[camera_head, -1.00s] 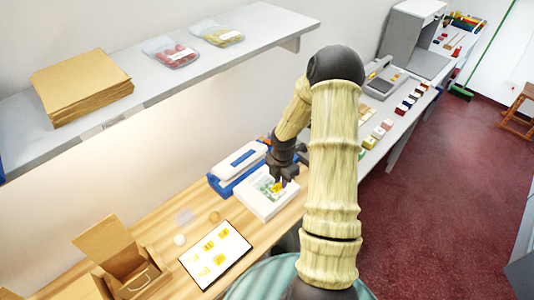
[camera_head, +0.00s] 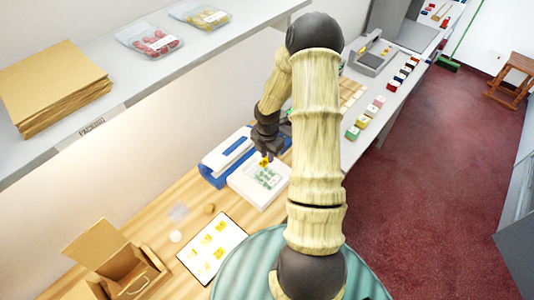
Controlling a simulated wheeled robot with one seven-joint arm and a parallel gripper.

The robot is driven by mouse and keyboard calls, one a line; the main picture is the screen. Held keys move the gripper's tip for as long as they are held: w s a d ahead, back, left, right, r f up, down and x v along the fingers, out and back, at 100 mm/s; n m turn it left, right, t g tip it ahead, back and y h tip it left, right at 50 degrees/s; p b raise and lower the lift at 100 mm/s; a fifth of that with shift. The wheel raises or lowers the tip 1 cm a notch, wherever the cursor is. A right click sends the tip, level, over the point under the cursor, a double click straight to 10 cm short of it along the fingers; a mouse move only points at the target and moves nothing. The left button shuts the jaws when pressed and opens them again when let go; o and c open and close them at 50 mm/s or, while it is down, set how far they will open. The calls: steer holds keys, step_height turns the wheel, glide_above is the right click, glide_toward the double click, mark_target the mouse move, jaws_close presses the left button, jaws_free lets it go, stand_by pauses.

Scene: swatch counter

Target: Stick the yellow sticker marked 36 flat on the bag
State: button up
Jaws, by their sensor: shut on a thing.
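My gripper (camera_head: 267,152) is shut on a small yellow sticker (camera_head: 264,162) with a dark mark too small to read. It points down over the back part of a shallow white tray (camera_head: 263,203). A clear bag with green pieces (camera_head: 265,178) appears to lie in the tray, just below and in front of the sticker. I cannot tell how far above the bag the sticker is. A white sheet (camera_head: 192,257) with several yellow stickers (camera_head: 205,240) lies on the wooden counter at the front left of the tray.
A blue and white device (camera_head: 228,155) stands behind the tray. A shelf (camera_head: 150,75) with brown envelopes (camera_head: 52,85) and clear packs (camera_head: 150,40) overhangs the back.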

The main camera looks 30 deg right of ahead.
mark_target(268, 172)
steer(key=shift+s+d+f+b, duration=0.1)
steer(key=shift+s+f+b, duration=0.05)
steer(key=shift+f+b, duration=0.4)
steer(key=shift+s+d+f+b, duration=0.1)
steer(key=shift+f+b, duration=0.35)
steer(key=shift+f, duration=0.2)
steer(key=shift+a+f+b, duration=0.15)
steer(key=shift+f+b, duration=0.35)
steer(key=shift+a+f+b, duration=0.15)
steer(key=shift+f+b, duration=0.3)
steer(key=shift+f, duration=0.05)
steer(key=shift+f+b, duration=0.45)
steer(key=shift+f, duration=0.1)
steer(key=shift+d+f+b, duration=0.1)
steer(key=shift+f+b, duration=0.2)
steer(key=shift+f, duration=0.35)
steer(key=shift+f, duration=0.4)
jaws_close()
steer(key=shift+o, duration=1.8)
jaws_free()
